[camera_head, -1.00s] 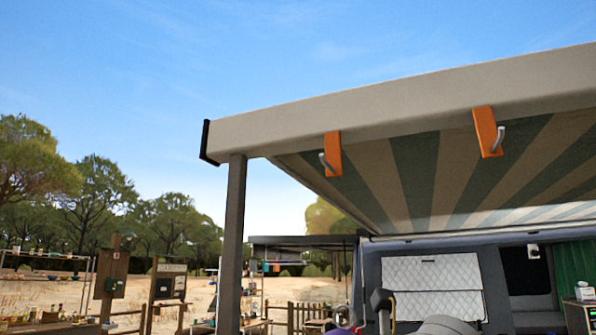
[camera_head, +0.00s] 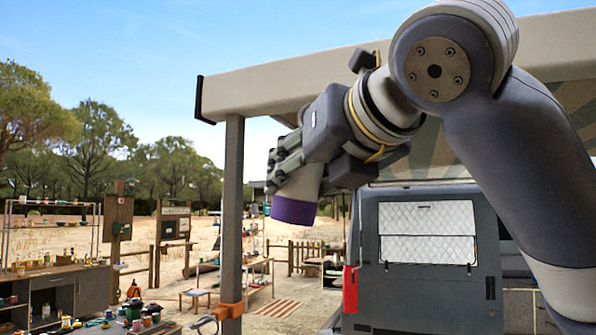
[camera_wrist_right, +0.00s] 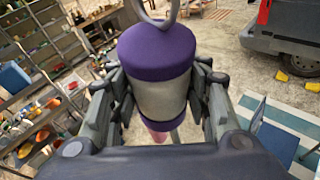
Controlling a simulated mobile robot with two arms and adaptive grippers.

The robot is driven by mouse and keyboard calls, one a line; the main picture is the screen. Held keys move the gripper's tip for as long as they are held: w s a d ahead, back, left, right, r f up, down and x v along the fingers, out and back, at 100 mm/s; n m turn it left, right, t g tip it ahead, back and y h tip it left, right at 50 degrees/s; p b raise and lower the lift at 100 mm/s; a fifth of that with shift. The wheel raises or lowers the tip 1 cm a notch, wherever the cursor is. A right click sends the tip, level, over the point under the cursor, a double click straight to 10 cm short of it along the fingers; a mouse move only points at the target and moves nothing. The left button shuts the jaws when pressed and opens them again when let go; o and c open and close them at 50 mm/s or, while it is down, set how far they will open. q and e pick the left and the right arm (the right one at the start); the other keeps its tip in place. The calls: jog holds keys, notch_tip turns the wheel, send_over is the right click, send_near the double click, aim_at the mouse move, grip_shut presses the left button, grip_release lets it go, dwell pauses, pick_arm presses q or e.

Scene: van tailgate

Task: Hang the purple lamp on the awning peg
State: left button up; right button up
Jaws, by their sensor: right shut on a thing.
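The purple lamp (camera_head: 295,209) has a pale grey body with purple ends. My right gripper (camera_head: 288,165) is shut on it and holds it in the air, to the right of the awning post, slightly tilted with a purple end down. In the right wrist view the lamp (camera_wrist_right: 160,85) sits between the fingers, and a grey ring (camera_wrist_right: 157,15) shows at its top end. The awning (camera_head: 260,90) has a beige front rail. Its orange pegs are hidden behind my right arm. My left gripper is not in view.
The van's dark rear door (camera_head: 428,255) is to the right. Shelves and a counter (camera_head: 55,295) stand at the left.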

jog(key=w+d+f, duration=0.1)
jog(key=w+d, duration=0.1)
jog(key=w, duration=0.4)
jog(key=shift+w, duration=0.2)
dwell(0.5)
jog(key=shift+f, duration=0.1)
dwell(0.5)
jog(key=o, duration=1.4)
jog(key=shift+s, duration=0.1)
